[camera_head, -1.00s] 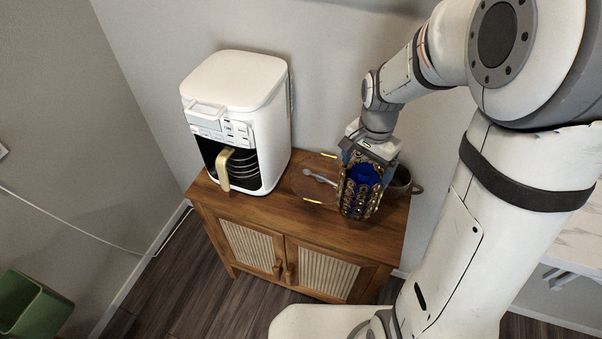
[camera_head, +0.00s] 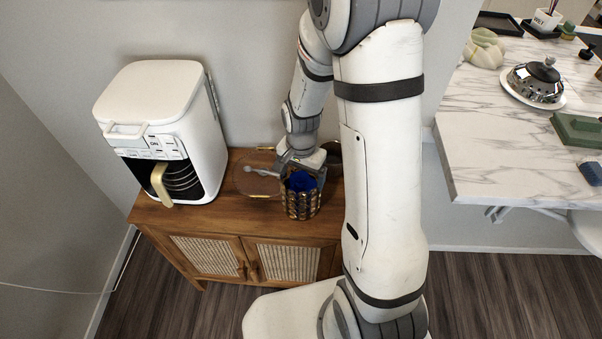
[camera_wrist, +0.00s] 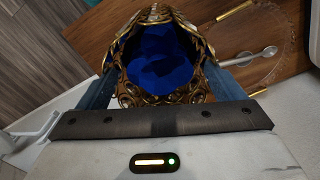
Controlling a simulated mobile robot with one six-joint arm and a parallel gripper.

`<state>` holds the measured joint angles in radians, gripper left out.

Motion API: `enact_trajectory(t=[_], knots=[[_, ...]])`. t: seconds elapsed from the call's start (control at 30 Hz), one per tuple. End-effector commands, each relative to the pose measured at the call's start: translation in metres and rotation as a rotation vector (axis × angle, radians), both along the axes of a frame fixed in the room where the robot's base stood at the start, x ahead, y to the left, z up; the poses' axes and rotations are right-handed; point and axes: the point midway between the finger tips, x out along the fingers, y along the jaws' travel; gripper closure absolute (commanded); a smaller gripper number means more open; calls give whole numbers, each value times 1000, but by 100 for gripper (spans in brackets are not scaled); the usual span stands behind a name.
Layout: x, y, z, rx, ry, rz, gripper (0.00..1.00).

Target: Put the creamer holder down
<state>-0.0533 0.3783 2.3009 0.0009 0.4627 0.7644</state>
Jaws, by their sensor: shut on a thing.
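The creamer holder (camera_head: 301,199) is an ornate gold-brown openwork cup with blue contents. It is at the front right of the wooden cabinet top (camera_head: 228,213) in the head view. My gripper (camera_head: 303,172) is shut on it from behind. In the wrist view the creamer holder (camera_wrist: 160,62) sits between both fingers, its opening facing the camera. The holder looks upright and close to the cabinet top; I cannot tell whether its base touches the wood.
A white coffee maker (camera_head: 160,130) stands on the left of the cabinet. A dark cup (camera_head: 333,158) is partly hidden behind my arm. A marble table (camera_head: 490,140) stands at the right.

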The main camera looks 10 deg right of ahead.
Motion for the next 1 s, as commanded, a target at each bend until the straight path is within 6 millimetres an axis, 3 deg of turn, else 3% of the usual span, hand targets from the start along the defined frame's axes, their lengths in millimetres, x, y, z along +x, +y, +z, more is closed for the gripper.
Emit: enact_trajectory(t=[0.23, 0.27, 0.37, 0.73, 1.0], knots=[[0, 0, -4, 0, -1, 1, 66], [0, 0, -3, 0, 0, 1, 10], [0, 1, -2, 0, 0, 1, 1], [1, 1, 5, 0, -3, 2, 0], [1, 1, 54, 1, -7, 3, 0]])
